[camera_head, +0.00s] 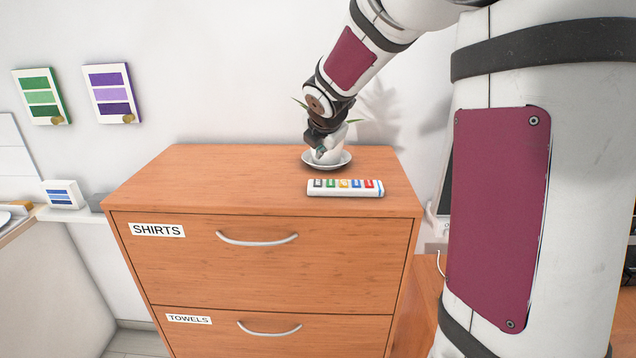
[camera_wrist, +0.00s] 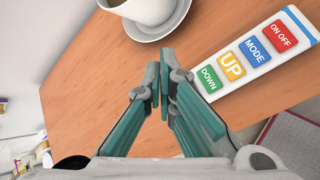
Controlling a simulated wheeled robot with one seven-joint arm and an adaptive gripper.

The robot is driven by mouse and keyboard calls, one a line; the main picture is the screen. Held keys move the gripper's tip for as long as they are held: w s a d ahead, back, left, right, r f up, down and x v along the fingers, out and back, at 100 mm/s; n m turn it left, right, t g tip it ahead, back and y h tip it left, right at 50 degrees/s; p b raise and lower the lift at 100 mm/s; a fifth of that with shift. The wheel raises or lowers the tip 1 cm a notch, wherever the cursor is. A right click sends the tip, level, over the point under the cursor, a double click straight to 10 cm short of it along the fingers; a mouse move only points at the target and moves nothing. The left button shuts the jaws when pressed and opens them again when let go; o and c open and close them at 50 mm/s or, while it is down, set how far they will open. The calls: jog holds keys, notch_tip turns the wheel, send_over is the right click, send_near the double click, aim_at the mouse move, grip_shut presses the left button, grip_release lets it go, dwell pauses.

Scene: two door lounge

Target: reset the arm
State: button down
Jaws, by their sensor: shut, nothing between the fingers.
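My arm reaches down from the upper right in the head view. My gripper (camera_head: 322,151) is above the top of a wooden drawer cabinet, in front of a white cup or pot on a saucer (camera_head: 337,164). In the wrist view my gripper (camera_wrist: 160,84) has its teal fingertips together with nothing between them. The cup (camera_wrist: 146,10) shows just beyond the fingertips there, with dark contents. I cannot tell whether the fingers touch the saucer.
A white remote (camera_head: 345,188) with coloured buttons lies near the cabinet's (camera_head: 200,185) front edge. The cabinet's left top is clear. Its drawers, labelled SHIRTS and TOWELS, look shut. Green (camera_head: 41,97) and purple (camera_head: 111,93) panels hang on the wall. A small box (camera_head: 62,194) stands left.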

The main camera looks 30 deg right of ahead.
jog(key=s+a+r+m+g+b, duration=0.1)
jog(key=s+a+r+m+b, duration=0.15)
jog(key=s+a+m, duration=0.85)
jog(key=s+a+f+m+y, duration=0.2)
jog(key=s+a+m, duration=0.2)
jog(key=s, duration=0.4)
jog(key=s+a+f+m+g+y, duration=0.1)
jog(key=s+a+f+m+y, duration=0.1)
jog(key=s+a+m, duration=0.3)
jog(key=s+m, duration=0.1)
jog(key=s, duration=0.3)
jog(key=shift+s+a+g+b, duration=0.3)
jog(key=shift+b, duration=0.1)
